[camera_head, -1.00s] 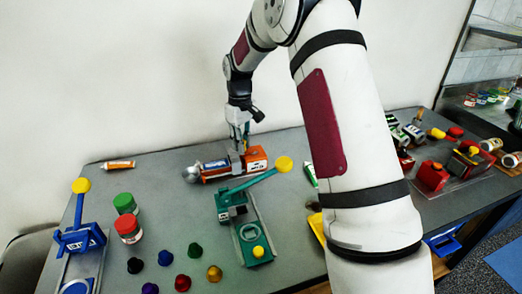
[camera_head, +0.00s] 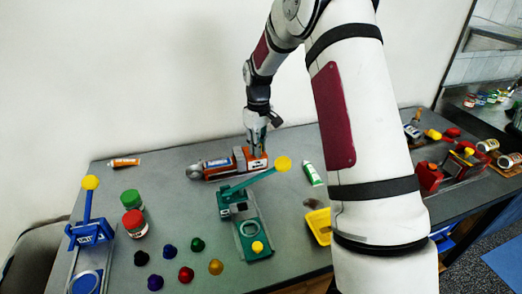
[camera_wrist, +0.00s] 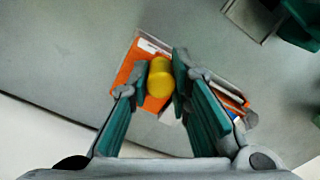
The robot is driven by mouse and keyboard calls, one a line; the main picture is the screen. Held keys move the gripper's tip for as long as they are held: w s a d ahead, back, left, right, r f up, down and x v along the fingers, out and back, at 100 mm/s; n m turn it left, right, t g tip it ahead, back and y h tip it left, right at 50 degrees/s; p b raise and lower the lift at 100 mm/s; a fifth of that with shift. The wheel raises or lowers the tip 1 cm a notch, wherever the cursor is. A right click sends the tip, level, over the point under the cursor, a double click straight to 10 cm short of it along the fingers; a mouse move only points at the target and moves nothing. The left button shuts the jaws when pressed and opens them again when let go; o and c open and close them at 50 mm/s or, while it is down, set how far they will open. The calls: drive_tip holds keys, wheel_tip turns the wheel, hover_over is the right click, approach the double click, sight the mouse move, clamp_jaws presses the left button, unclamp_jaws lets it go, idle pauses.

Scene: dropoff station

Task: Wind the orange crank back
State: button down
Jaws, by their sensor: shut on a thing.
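The orange crank device (camera_head: 226,170) lies near the back of the table, with a grey round part at its left end and orange sides. In the wrist view its orange body (camera_wrist: 128,72) is below my fingers, partly hidden by them. A yellow knob (camera_wrist: 160,77) stands up over the orange body. My gripper (camera_wrist: 161,74) is shut on this knob, one teal finger on each side. In the head view my gripper (camera_head: 257,152) points down at the right end of the device, and the knob is hidden there.
A green press (camera_head: 251,232) with a raised, yellow-tipped lever stands just in front. A green-white tube (camera_head: 313,174) lies right. A yellow tray (camera_head: 319,226) is beside my arm.

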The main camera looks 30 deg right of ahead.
drive_tip(key=shift+d, duration=0.2)
drive_tip(key=c, duration=1.4)
unclamp_jaws()
drive_tip(key=shift+d, duration=0.1)
drive_tip(key=shift+c, duration=0.2)
drive_tip(key=shift+r, duration=0.1)
drive_tip(key=shift+r+p, duration=0.7)
drive_tip(key=shift+r, duration=2.25)
